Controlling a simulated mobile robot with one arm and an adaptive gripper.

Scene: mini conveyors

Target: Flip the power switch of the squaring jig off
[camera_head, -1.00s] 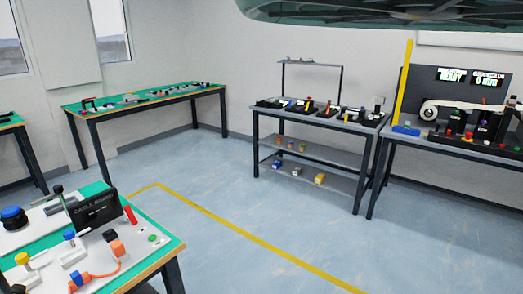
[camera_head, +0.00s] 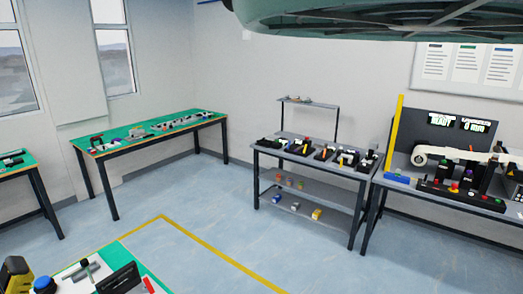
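I cannot tell which device is the squaring jig, and no power switch can be made out at this distance. Small devices stand on the middle grey bench (camera_head: 362,177), too small to tell apart. The right bench (camera_head: 400,188) bears a white belt device (camera_head: 445,152) and a black control panel (camera_head: 460,195) with coloured buttons. Other small devices lie on the green-topped bench (camera_head: 165,139) at the back left. My gripper is not in view.
A near bench (camera_head: 135,245) fills the bottom left corner, with a blue knob (camera_head: 43,284), a black sign panel (camera_head: 120,280) and a yellow-black object (camera_head: 15,272). Another green bench (camera_head: 20,172) stands at the left edge. The blue floor (camera_head: 240,215) between the benches is clear, marked by a yellow line (camera_head: 205,241).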

